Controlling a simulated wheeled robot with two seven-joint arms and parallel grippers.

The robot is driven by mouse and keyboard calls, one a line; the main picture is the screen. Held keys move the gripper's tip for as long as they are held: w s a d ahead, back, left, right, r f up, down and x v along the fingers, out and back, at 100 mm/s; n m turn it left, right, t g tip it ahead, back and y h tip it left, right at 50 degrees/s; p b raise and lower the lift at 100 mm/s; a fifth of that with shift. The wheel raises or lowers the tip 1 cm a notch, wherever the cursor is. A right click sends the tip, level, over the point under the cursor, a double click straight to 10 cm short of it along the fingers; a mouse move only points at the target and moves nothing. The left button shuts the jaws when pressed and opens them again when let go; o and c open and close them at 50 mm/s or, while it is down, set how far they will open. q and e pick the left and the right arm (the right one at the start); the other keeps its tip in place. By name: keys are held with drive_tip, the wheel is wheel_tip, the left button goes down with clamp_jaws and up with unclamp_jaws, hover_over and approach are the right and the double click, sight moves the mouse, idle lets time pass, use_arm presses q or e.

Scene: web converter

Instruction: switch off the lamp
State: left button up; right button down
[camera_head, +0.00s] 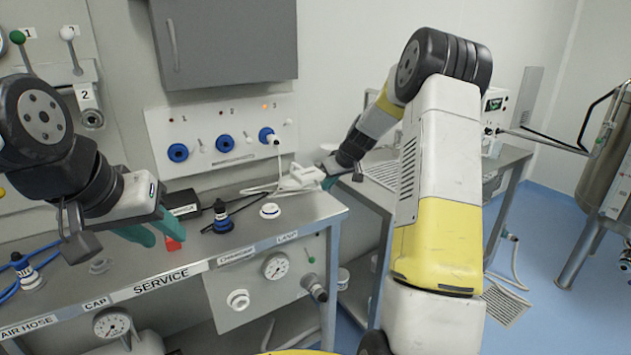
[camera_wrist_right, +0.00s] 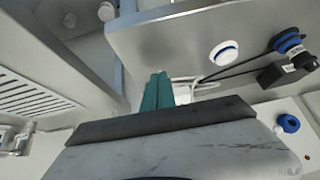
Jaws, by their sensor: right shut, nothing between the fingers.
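The wall panel (camera_head: 220,135) has three blue sockets, numbered lights and small toggle switches. The light at number 3 (camera_head: 265,105) glows orange, and a plug with a white cable (camera_head: 268,136) sits in its socket. The toggle switch beside it (camera_head: 288,122) is small; its position is unclear. A "LAMP" label (camera_head: 287,237) is on the bench's front edge; I cannot make out the lamp itself. My right gripper (camera_head: 328,183) is over the bench's right end, right of and below the panel; its teal fingers (camera_wrist_right: 157,91) are shut and empty. My left gripper (camera_head: 152,232) is open over the bench's left part.
On the bench stand a black plug with a blue ring (camera_head: 222,217) and a white round fitting (camera_head: 270,210). A red piece (camera_head: 173,243) is by my left gripper. A grey cabinet (camera_head: 225,42) hangs above the panel. A steel tank (camera_head: 605,150) stands far right.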

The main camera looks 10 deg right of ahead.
drive_tip(key=shift+r, duration=0.1)
drive_tip(key=shift+r, duration=0.7)
drive_tip(key=shift+r, duration=0.1)
